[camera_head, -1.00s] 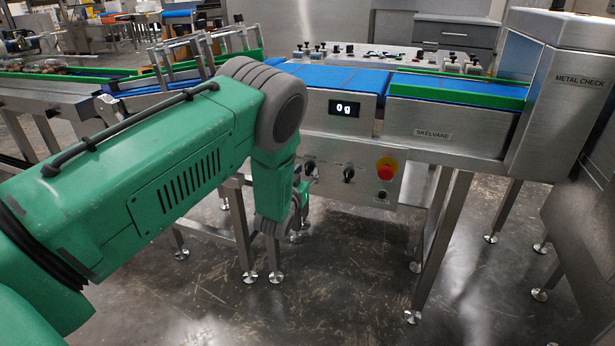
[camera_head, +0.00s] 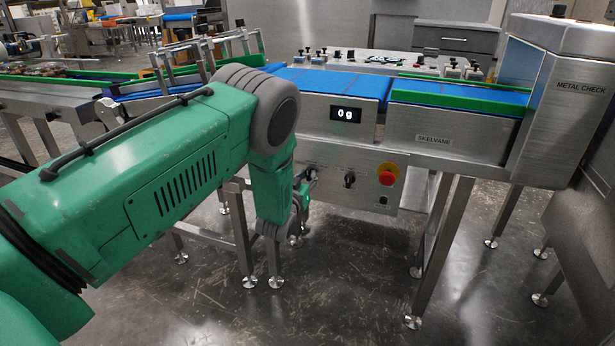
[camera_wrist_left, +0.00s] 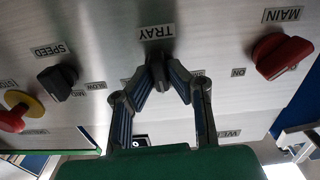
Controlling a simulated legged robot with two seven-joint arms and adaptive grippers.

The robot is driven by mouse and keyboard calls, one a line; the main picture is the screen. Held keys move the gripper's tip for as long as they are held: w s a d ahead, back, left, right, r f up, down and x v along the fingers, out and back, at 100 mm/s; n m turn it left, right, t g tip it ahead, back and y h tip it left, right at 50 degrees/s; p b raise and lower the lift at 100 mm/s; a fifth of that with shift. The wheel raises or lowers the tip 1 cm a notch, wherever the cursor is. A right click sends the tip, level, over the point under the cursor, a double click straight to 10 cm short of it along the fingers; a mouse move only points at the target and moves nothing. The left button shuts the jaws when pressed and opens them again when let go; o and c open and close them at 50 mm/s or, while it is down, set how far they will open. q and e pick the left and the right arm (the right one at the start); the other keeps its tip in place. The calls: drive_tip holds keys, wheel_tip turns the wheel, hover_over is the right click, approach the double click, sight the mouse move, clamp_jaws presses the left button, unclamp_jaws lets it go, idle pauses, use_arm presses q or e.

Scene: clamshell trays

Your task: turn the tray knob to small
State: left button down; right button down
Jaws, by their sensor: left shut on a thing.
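The dark tray knob (camera_wrist_left: 157,74) sits below the TRAY label (camera_wrist_left: 156,32) on the steel control panel in the left wrist view, where the lettering appears upside down. My left gripper (camera_wrist_left: 158,64) is shut on this knob, one finger on each side. The fingers cover most of the knob and its position markings, so I cannot tell its setting. In the head view my left gripper (camera_head: 306,182) is at the left part of the panel under the weigh display, mostly hidden behind my wrist. My right gripper is not in view.
The black speed knob (camera_wrist_left: 57,82) and the red-and-yellow stop button (camera_wrist_left: 20,111) are on one side of the tray knob, the red main switch (camera_wrist_left: 283,56) on the other. The display (camera_head: 345,114) reads 0 g. A blue conveyor belt (camera_head: 455,96) runs above.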

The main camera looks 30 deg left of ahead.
use_arm(q)
drive_tip(key=n+p, duration=0.1)
drive_tip(key=n, duration=0.3)
drive_tip(key=shift+a, duration=0.1)
drive_tip(key=shift+s+a+f+n+p, duration=0.1)
drive_tip(key=shift+n+p, duration=0.1)
drive_tip(key=shift+n, duration=0.8)
drive_tip(key=shift+f+n+p, duration=0.1)
drive_tip(key=shift+n+p, duration=0.05)
drive_tip(key=shift+n, duration=0.85)
drive_tip(key=c, duration=1.6)
unclamp_jaws()
drive_tip(key=shift+o, duration=0.2)
drive_tip(key=v, duration=1.2)
